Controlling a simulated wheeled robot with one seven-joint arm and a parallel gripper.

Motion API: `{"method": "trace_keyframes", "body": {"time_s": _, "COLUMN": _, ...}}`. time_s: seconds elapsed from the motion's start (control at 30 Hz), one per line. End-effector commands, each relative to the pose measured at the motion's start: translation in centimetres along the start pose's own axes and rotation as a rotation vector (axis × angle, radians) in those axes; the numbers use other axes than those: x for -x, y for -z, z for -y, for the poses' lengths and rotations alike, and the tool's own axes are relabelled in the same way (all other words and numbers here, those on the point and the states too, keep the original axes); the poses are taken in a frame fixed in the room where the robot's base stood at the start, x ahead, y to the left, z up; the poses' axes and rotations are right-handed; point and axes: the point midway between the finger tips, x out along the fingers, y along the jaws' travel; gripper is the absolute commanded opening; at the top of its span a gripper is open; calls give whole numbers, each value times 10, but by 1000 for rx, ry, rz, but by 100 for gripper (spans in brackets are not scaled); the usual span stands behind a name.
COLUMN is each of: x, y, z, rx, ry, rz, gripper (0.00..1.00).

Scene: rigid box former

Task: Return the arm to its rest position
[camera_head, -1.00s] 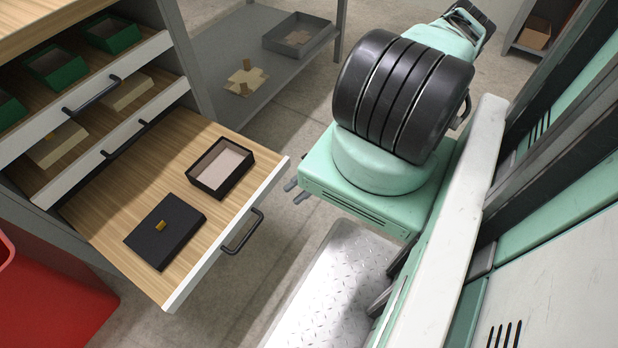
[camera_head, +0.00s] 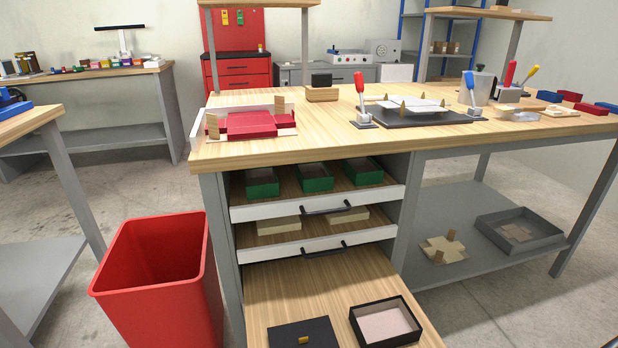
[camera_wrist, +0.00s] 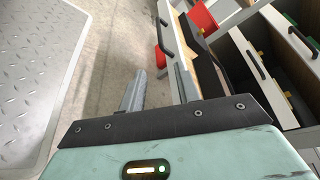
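My gripper (camera_wrist: 161,72) shows in the wrist view with its two fingers apart and nothing between them but floor. It is open. My arm is not clearly visible in the head view, so its pose cannot be told from there. In the wrist view an opened drawer with a dark handle (camera_wrist: 166,36) is just beyond the right finger. No contact between them is visible.
The bottom drawer (camera_head: 285,285) stands pulled out, holding a black lid (camera_head: 290,337) and an open black box (camera_head: 385,322). Higher drawers hold green boxes (camera_head: 314,177) and beige ones. A red bin (camera_head: 160,270) stands left. The bench top (camera_head: 260,150) is crowded.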

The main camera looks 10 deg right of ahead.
Motion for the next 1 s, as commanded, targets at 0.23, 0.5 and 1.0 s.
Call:
{"method": "trace_keyframes", "body": {"time_s": 0.23, "x": 14, "y": 0, "z": 32, "rx": 33, "ry": -238, "rz": 105, "gripper": 33}}
{"method": "trace_keyframes", "body": {"time_s": 0.5, "x": 8, "y": -4, "z": 109, "rx": 148, "ry": -646, "rz": 244, "gripper": 33}}
{"method": "trace_keyframes", "body": {"time_s": 1.0, "x": -90, "y": -87, "z": 246, "rx": 608, "ry": -1233, "rz": 347, "gripper": 33}}
